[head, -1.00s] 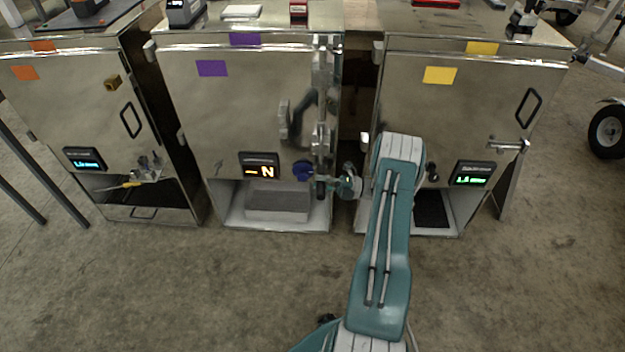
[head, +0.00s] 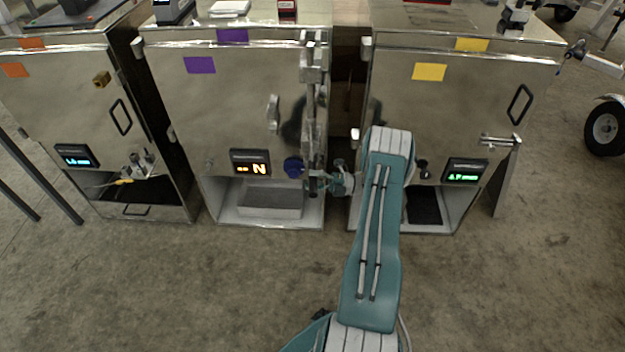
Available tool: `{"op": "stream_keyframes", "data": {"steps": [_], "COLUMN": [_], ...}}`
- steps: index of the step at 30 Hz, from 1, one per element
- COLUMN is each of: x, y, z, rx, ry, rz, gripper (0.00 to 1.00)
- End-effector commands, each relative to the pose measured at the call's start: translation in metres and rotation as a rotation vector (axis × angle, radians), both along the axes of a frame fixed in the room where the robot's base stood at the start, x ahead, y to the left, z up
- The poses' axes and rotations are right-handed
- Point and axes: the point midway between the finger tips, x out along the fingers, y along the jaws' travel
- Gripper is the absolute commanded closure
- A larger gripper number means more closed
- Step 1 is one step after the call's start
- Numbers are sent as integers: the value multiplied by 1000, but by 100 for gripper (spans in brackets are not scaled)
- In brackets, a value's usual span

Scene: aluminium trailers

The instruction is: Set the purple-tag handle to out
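The purple-tag cabinet (head: 235,110) stands in the middle, with purple tags on its upper front. Its display (head: 250,163) shows an orange "N" after a short mark. A tall metal handle assembly (head: 312,65) runs down the right edge of its door. A smaller metal handle (head: 273,113) sits left of it, and a round blue knob (head: 293,167) is low on the right. My gripper (head: 316,182) is at the lower end of the metal assembly, just right of the blue knob. Its fingers are small and partly hidden; I cannot tell whether they touch or grip anything.
An orange-tag cabinet (head: 62,100) stands at left and a yellow-tag cabinet (head: 455,110) at right. My arm crosses in front of the yellow one's left side. A trailer wheel (head: 606,128) is at far right. The concrete floor (head: 190,290) in front is clear.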

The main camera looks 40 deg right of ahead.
Motion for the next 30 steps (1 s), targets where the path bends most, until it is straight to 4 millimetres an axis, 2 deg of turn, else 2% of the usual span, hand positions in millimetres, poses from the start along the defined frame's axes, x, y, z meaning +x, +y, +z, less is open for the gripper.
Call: {"op": "stream_keyframes", "data": {"steps": [7,11,24,30], "x": [0,-6,-60,-73], "y": [0,-8,-74,-90], "z": [1,-1,-20,-24], "rx": [-1,0,1,0], "ry": [-3,-3,-2,-1], "rz": [0,-3,-3,-1], "gripper": [29,29,29,29]}}
